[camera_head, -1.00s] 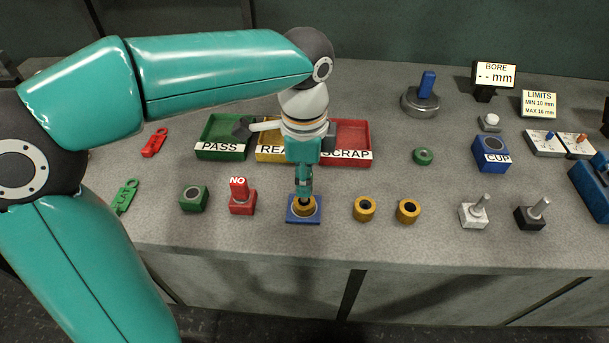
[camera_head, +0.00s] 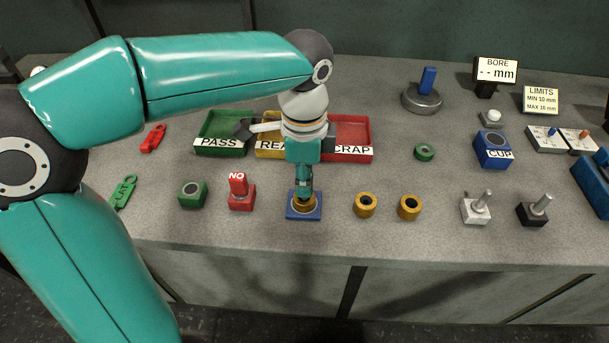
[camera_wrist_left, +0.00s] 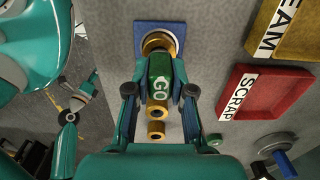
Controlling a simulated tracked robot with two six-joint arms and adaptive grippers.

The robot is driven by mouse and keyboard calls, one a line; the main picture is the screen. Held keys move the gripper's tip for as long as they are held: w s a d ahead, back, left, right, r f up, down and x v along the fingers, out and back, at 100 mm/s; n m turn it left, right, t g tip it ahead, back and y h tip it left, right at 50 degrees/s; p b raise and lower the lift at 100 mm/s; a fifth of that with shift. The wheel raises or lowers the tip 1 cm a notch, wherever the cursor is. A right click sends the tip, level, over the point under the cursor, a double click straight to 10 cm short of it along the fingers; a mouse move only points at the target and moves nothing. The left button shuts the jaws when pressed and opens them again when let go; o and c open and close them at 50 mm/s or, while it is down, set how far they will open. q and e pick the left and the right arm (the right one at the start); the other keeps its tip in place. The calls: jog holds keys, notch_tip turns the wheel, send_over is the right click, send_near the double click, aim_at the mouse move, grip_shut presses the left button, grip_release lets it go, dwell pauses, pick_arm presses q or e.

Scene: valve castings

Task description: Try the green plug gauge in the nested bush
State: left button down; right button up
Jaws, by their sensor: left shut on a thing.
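My left gripper (camera_head: 304,180) is shut on the green plug gauge, marked GO (camera_wrist_left: 160,78) in the left wrist view. It points down at the brass bush (camera_head: 304,203), which sits in the blue nest (camera_head: 318,212). The bush (camera_wrist_left: 157,42) and the nest (camera_wrist_left: 140,32) also show beyond the gauge in the wrist view. The gauge's lower end meets the bush's mouth; how deep it sits is hidden. The green gauge stand (camera_head: 193,197) is left of the red plug gauge (camera_head: 238,185). My right gripper is not in view.
Two more brass bushes (camera_head: 365,205) (camera_head: 409,207) stand right of the nest. PASS (camera_head: 220,147), REAM (camera_head: 268,152) and SCRAP (camera_head: 350,153) trays lie behind. A bore display (camera_head: 495,75) reads dashes. A blue CUP block (camera_head: 493,150) stands right. Bare bench lies in front.

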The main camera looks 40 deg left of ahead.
pick_arm(q)
jog(key=shift+f+b, duration=0.35)
jog(key=shift+f, duration=0.25)
jog(key=shift+r, duration=0.25)
dwell(0.7)
jog(key=shift+r+p, duration=2.8)
jog(key=shift+p, duration=0.2)
